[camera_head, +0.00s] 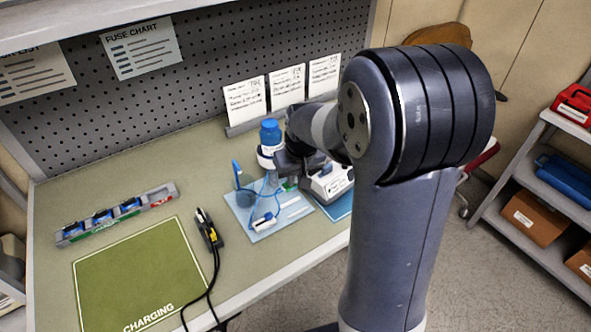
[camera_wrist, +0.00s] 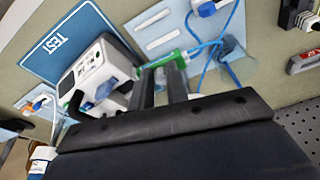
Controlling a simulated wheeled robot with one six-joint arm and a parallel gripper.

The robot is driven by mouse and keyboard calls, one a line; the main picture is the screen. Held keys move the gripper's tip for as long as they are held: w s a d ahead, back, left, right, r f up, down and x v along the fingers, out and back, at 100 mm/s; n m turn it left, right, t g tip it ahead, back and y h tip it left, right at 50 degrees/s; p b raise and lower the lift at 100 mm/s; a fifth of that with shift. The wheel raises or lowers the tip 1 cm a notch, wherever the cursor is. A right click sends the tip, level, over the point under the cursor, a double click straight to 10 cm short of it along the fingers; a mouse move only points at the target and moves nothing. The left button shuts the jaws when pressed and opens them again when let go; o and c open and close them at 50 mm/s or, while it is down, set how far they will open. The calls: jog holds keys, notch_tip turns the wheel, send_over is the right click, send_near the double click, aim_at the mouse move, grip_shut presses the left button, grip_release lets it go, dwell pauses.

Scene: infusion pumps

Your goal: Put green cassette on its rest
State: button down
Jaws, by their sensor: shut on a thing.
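The green cassette (camera_wrist: 164,61) shows at the tips of my gripper (camera_wrist: 162,72) in the wrist view, and the jaws are shut on it. A blue tube (camera_wrist: 204,46) runs from its side. In the head view my gripper (camera_head: 292,168) is over the back of a light blue mat (camera_head: 240,212), and a bit of green (camera_head: 290,184) shows below it. Pale raised strips (camera_wrist: 152,22) lie on the mat in the wrist view; I cannot tell which is the rest. Much of the cassette is hidden by the fingers.
A white pump (camera_head: 333,182) stands close beside my gripper, on a blue TEST mat (camera_wrist: 52,40). A blue-capped bottle (camera_head: 270,135) is behind. A blue post (camera_head: 237,172) and a white clip piece (camera_head: 263,222) are on the light blue mat. A black-cabled plug (camera_head: 209,229) lies left.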

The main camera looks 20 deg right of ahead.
jog(key=shift+f+b, duration=0.35)
jog(key=shift+f, duration=0.25)
jog(key=shift+s+f+b, duration=0.1)
jog(key=shift+f+b, duration=2.35)
jog(key=shift+f, duration=0.7)
jog(key=shift+s+b+x, duration=0.25)
jog(key=shift+b+x, duration=0.7)
jog(key=c, duration=0.9)
grip_release()
